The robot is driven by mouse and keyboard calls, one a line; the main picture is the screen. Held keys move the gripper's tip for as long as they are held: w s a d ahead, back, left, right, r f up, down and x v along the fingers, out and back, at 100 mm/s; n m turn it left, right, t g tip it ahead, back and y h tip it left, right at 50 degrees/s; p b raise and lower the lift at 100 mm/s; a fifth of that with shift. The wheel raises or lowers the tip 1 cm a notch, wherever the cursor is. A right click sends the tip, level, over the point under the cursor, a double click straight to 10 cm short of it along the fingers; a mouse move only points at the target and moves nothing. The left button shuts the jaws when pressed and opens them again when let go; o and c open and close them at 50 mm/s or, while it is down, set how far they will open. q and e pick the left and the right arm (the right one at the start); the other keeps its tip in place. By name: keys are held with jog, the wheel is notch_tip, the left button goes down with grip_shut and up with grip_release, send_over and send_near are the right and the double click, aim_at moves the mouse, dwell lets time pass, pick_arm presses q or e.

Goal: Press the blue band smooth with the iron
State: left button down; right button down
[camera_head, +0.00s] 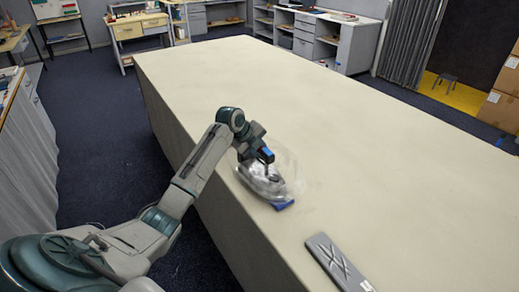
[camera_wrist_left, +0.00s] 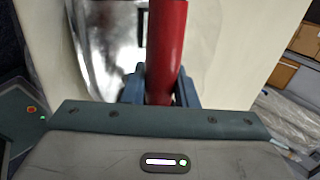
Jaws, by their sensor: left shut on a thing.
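The iron (camera_head: 262,183) has a shiny silver body and stands on the cloth table near its left edge. In the left wrist view its red handle (camera_wrist_left: 166,50) runs between the blue fingers, with the silver body (camera_wrist_left: 115,45) beyond. My left gripper (camera_head: 264,153) is shut on this handle from above; it also shows in the left wrist view (camera_wrist_left: 160,90). A short piece of the blue band (camera_head: 284,204) shows at the near end of the iron. The rest of the band is hidden. My right gripper is not in view.
A grey plate with a dark and light pattern (camera_head: 338,262) lies near the table's front edge, right of the iron. The pale cloth table (camera_head: 330,110) is otherwise clear. A hazy, see-through patch surrounds the iron. Benches and boxes stand beyond the table.

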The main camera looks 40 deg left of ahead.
pick_arm(q)
jog(key=shift+f, duration=0.25)
jog(key=shift+s+d+f, duration=0.1)
jog(key=shift+s+f, duration=0.1)
jog(key=shift+f, duration=0.05)
dwell(1.8)
jog(key=shift+r, duration=0.1)
jog(key=shift+w+r+p, duration=0.25)
jog(key=shift+r+p, duration=0.6)
jog(key=shift+r, duration=0.35)
notch_tip(320, 180, up, 3)
jog(key=shift+r+p, duration=0.1)
jog(key=shift+p, duration=1)
jog(key=shift+r+p, duration=0.6)
jog(key=shift+r, duration=0.35)
